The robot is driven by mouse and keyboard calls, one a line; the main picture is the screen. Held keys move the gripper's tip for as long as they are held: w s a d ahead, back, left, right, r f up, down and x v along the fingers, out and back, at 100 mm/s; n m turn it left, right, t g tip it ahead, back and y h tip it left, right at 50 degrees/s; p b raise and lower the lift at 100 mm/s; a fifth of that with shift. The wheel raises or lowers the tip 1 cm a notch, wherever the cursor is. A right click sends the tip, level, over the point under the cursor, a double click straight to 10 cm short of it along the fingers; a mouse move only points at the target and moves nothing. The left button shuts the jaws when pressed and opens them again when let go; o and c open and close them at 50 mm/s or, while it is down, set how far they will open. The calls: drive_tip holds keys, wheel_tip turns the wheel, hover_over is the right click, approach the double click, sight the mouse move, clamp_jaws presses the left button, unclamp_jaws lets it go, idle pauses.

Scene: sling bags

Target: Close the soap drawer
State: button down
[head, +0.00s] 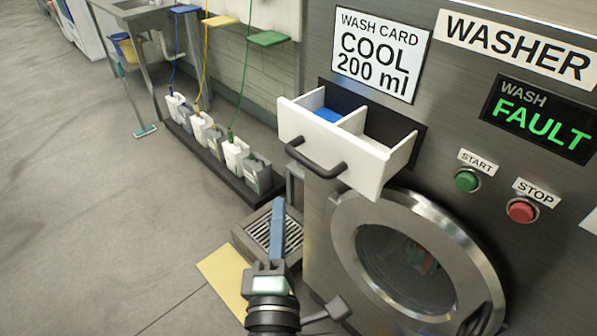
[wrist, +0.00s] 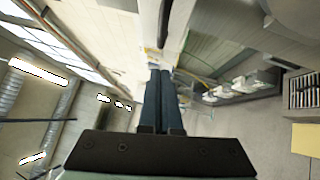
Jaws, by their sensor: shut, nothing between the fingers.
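The soap drawer (head: 318,151) is white with a dark bar handle (head: 314,160) on its front. It stands pulled out of the steel washer (head: 460,100). It has two compartments, and the left one shows blue inside. My gripper (head: 279,205) is below and left of the drawer front in the head view, with its blue fingers together and pointing up. In the wrist view my gripper (wrist: 160,75) is shut and empty, and its tips are near a white surface with a dark bar. I cannot tell whether they touch it.
The round washer door (head: 405,255) is below the drawer. Green start (head: 467,181) and red stop (head: 521,211) buttons are to its right. Several jugs (head: 236,155) stand in a row along the wall. A floor grate (head: 260,232) and yellow mat (head: 222,278) lie below. Open floor is at left.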

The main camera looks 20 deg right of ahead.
sight(296, 158)
drive_tip(key=w+d+p, duration=0.1)
drive_tip(key=w+d+r+p, duration=0.1)
drive_tip(key=w+d, duration=0.1)
drive_tip(key=w+d+p, duration=0.1)
drive_tip(key=shift+w+d+r, duration=0.15)
drive_tip(key=shift+d+r, duration=0.05)
drive_tip(key=shift+r, duration=0.05)
drive_tip(key=shift+w+d+f, duration=0.1)
drive_tip(key=shift+d, duration=0.25)
